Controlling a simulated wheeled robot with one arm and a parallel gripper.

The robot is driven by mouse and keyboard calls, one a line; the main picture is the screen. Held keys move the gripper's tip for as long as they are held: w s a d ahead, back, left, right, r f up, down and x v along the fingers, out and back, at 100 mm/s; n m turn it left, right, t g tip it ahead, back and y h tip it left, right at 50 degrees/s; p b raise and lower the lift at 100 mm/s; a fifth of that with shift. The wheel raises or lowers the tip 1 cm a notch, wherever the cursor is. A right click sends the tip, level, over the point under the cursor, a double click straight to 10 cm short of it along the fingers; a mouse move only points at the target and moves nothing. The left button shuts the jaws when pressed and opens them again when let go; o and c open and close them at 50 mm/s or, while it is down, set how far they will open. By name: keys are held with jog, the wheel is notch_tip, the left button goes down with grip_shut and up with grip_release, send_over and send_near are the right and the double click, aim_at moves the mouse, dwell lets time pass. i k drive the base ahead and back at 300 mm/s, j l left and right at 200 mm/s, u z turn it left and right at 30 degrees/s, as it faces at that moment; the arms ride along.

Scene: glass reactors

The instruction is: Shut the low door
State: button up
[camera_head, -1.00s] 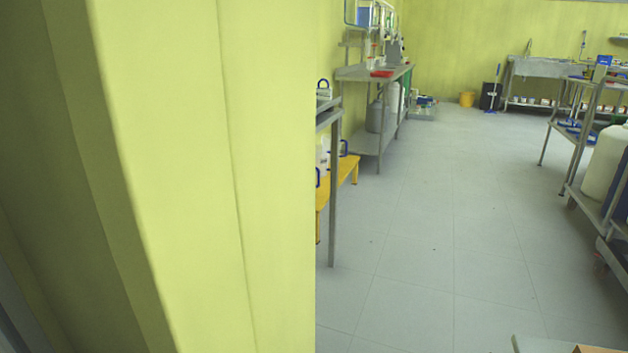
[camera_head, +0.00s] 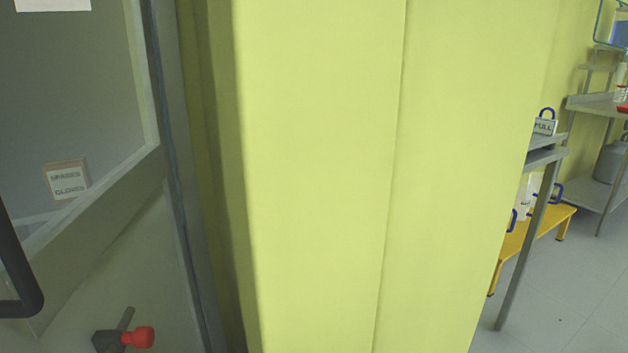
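A grey door (camera_head: 160,235) with a large window in its upper part stands at the left of the head view. A dark bar handle (camera_head: 30,300) is at the left edge, and a dark lever with a red knob (camera_head: 138,337) is low on the door. Only part of the door shows, and I cannot tell whether it is open or shut, or whether it is the low door. My gripper is not in view.
A yellow-green wall corner (camera_head: 320,180) fills the middle, close in front of me. To its right are a steel table (camera_head: 548,160), a yellow low stool (camera_head: 540,228) with containers, and open grey floor (camera_head: 570,290). A box (camera_head: 66,178) shows behind the window.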

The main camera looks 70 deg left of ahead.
aim_at(119, 245)
jog(key=u, duration=3.5)
